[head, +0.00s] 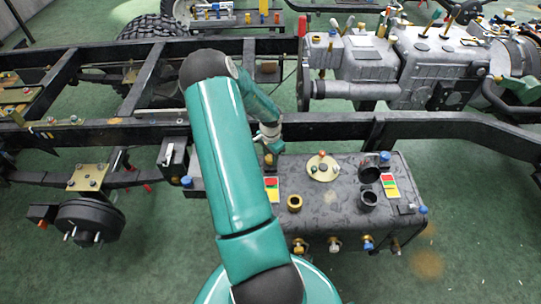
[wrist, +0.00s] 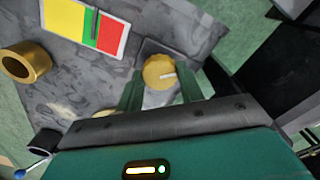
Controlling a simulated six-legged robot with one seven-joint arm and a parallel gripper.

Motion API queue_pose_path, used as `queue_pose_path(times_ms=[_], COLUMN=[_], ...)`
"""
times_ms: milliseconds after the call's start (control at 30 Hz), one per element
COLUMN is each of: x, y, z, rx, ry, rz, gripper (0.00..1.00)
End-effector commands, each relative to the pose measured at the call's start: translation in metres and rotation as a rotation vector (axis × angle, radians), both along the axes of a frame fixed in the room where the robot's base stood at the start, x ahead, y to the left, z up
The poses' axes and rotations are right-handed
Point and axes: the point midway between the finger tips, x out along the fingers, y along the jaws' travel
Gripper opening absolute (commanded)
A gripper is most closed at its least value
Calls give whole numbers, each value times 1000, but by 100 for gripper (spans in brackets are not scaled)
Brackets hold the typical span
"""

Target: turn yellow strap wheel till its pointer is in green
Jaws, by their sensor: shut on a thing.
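The yellow strap wheel (wrist: 158,71) is a round knob with a white mark on its top, on a dark square base at the tank's corner. It also shows in the head view (head: 269,160), partly covered by my arm's end. My gripper (wrist: 160,88) is shut on the wheel, with one green finger at each side. A yellow, green and red card (wrist: 65,18) lies beside the wheel. The card is small in the head view (head: 271,189).
The dark grey tank (head: 330,215) carries a brass ring (head: 294,203), a cream round plate (head: 322,167), black necks (head: 369,199) and a second colored card (head: 390,186). A black frame rail (head: 330,128) runs behind it. Green floor is open in front.

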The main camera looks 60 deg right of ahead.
Motion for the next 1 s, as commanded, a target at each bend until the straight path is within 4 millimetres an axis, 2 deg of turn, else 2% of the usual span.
queue_pose_path(times_ms=[400, 433, 500, 533, 833, 1000], x=[1, 1, 1, 1, 0, 1], y=[1, 1, 1, 1, 0, 0], z=[0, 0, 0, 0, 2, 19], rx=[3, 3, 3, 3, 1, -1], ry=[0, 0, -1, -1, 0, -2], rz=[-7, -7, -7, -7, -6, -6], gripper=[14, 43, 57, 59, 59, 59])
